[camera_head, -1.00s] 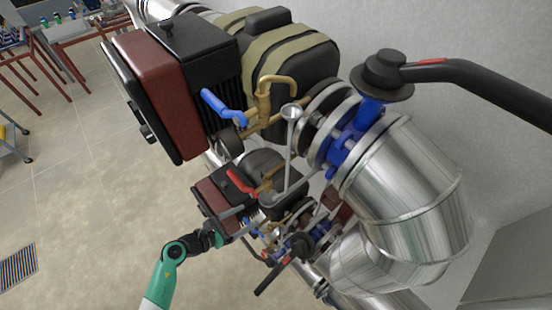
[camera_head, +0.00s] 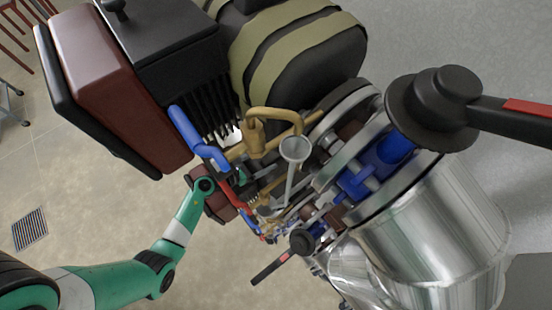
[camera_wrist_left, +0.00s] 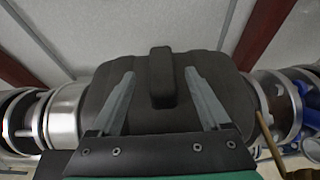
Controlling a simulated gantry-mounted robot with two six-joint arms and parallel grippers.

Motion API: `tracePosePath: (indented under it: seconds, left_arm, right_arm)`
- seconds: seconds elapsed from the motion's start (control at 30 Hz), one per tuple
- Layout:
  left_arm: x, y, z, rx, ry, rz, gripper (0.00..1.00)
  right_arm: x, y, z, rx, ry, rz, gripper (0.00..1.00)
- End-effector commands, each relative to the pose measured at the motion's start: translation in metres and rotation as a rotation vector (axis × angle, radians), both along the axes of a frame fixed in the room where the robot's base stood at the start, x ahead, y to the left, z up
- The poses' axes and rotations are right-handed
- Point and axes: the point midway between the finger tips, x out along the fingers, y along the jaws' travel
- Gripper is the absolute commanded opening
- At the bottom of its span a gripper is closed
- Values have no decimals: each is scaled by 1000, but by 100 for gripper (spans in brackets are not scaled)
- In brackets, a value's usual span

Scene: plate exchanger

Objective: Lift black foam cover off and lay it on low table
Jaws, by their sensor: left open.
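The black foam cover (camera_wrist_left: 230,92) fills the middle of the left wrist view, seated around a metal pipe section, with a raised black strap-like handle (camera_wrist_left: 162,80) on top. My left gripper (camera_wrist_left: 159,72) is open, its two grey fingers spread on either side of the handle. I cannot tell whether they touch the cover. In the head view my left arm (camera_head: 180,235) reaches to the lower unit, and its gripper is hidden behind valves and pipes. The cover is mostly hidden there too. The low table is not clearly visible. My right gripper is not in view.
A larger black body with khaki bands (camera_head: 300,55), a dark red and black exchanger (camera_head: 110,80), a blue lever (camera_head: 196,135), a brass pipe (camera_head: 262,130) and a black-handled valve (camera_head: 435,105) crowd the space above. Open floor (camera_head: 90,190) lies to the left.

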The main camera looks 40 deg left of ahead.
Motion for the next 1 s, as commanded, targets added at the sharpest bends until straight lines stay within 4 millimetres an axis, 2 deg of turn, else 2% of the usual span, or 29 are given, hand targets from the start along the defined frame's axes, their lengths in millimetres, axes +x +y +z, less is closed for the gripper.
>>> tracePosePath:
  seconds: [0.13,0.3,0.4,0.63,0.67,1.0]
  left_arm:
    - [8,-2,-2,-1,0,-2,80]
    - [36,-8,-14,-1,-1,-3,80]
    - [46,-9,-17,0,0,-1,80]
    - [48,-9,-17,0,0,1,80]
    - [48,-9,-16,0,0,1,76]
    - [48,-9,-16,-1,0,0,15]
  right_arm:
    - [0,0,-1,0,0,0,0]
    - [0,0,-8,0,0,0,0]
    - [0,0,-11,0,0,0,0]
    - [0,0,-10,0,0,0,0]
    - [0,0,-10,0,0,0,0]
    - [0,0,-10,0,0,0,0]
